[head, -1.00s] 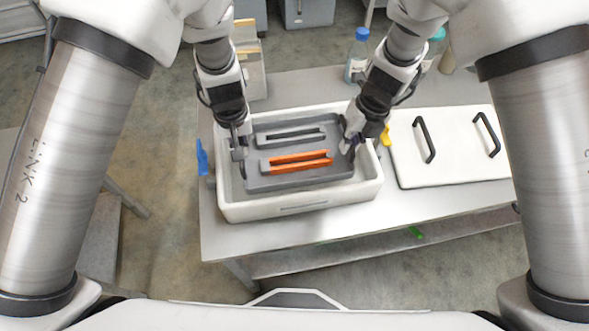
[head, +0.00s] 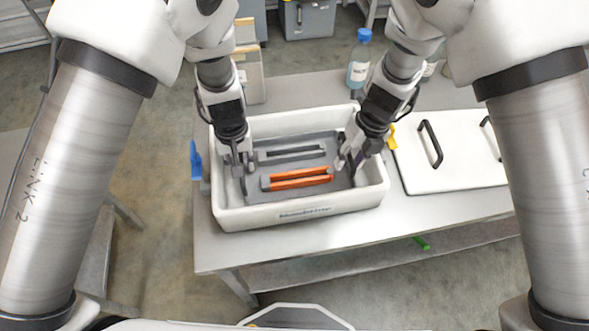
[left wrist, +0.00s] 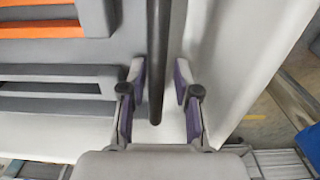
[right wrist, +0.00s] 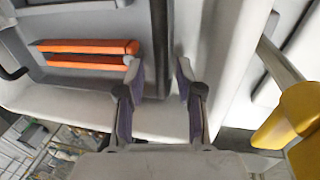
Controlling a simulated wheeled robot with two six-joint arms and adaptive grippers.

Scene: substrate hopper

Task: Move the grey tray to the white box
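The grey tray (head: 285,182) sits inside the white box (head: 300,213), lying roughly level below the box rim. It carries an orange slotted piece (head: 297,178) and a grey slotted piece (head: 290,152). My left gripper (head: 239,168) is at the tray's left end. In the left wrist view its fingers (left wrist: 160,85) stand apart on either side of a dark tray edge (left wrist: 158,60), with gaps visible. My right gripper (head: 350,165) is at the tray's right end. In the right wrist view its fingers (right wrist: 158,80) are also apart, straddling the tray's edge (right wrist: 158,40).
A white lid (head: 450,160) with black handles lies right of the box. A blue-capped bottle (head: 358,65) stands behind. Blue (head: 196,160) and yellow (right wrist: 290,115) clips flank the box. The bare table front (head: 300,245) is clear.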

